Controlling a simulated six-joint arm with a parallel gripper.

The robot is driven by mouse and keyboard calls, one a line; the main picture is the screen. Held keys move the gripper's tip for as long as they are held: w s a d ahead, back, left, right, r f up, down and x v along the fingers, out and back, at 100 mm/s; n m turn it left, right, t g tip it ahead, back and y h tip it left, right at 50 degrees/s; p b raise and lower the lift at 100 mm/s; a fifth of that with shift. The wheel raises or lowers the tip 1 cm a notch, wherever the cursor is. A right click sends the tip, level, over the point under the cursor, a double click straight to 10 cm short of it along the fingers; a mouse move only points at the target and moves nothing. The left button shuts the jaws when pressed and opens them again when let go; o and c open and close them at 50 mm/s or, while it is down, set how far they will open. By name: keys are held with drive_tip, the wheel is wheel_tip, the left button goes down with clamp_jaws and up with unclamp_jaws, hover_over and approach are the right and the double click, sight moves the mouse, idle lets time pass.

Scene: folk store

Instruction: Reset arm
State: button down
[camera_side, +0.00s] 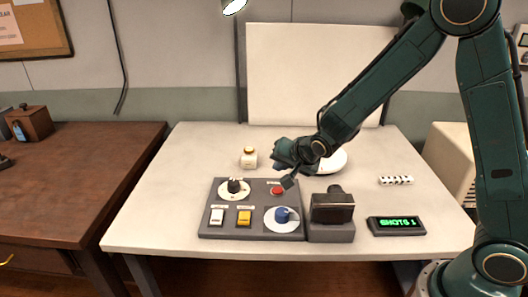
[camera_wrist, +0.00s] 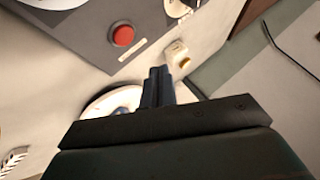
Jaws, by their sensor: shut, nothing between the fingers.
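My gripper (camera_side: 287,182) hangs above the back right part of the grey control panel (camera_side: 260,227), close to the red button (camera_side: 277,190) in the side view. In the wrist view its two dark fingers (camera_wrist: 158,72) are together with nothing between them. The red button (camera_wrist: 123,35) lies left of and beyond the fingertips there, apart from them. The panel also bears a black knob (camera_side: 234,186), a white switch (camera_side: 216,216), a yellow switch (camera_side: 244,218) and a blue knob (camera_side: 282,214). My arm reaches in from the right.
A small jar (camera_side: 249,162) stands behind the panel. A white round object (camera_side: 336,161) is partly hidden by my gripper. A dark box-shaped device (camera_side: 332,207), a display reading "SHOTS 1" (camera_side: 396,226) and a patterned cylinder (camera_side: 396,180) stand right. The table's left side is clear.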

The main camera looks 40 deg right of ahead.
idle(0.4)
drive_tip(key=s+d+r+n+g, duration=0.15)
drive_tip(key=s+r+n, duration=0.35)
drive_tip(key=s+r, duration=0.75)
drive_tip(key=s+r+n+g, duration=0.1)
drive_tip(key=s+n, duration=0.2)
drive_tip(key=s, duration=0.6)
drive_tip(key=s+r+n+g+y, duration=0.1)
drive_tip(key=s+r+n, duration=0.1)
drive_tip(key=s, duration=0.6)
drive_tip(key=shift+s+a+r+n, duration=0.25)
drive_tip(key=shift+s+a+n, duration=0.1)
drive_tip(key=shift+a+n, duration=0.05)
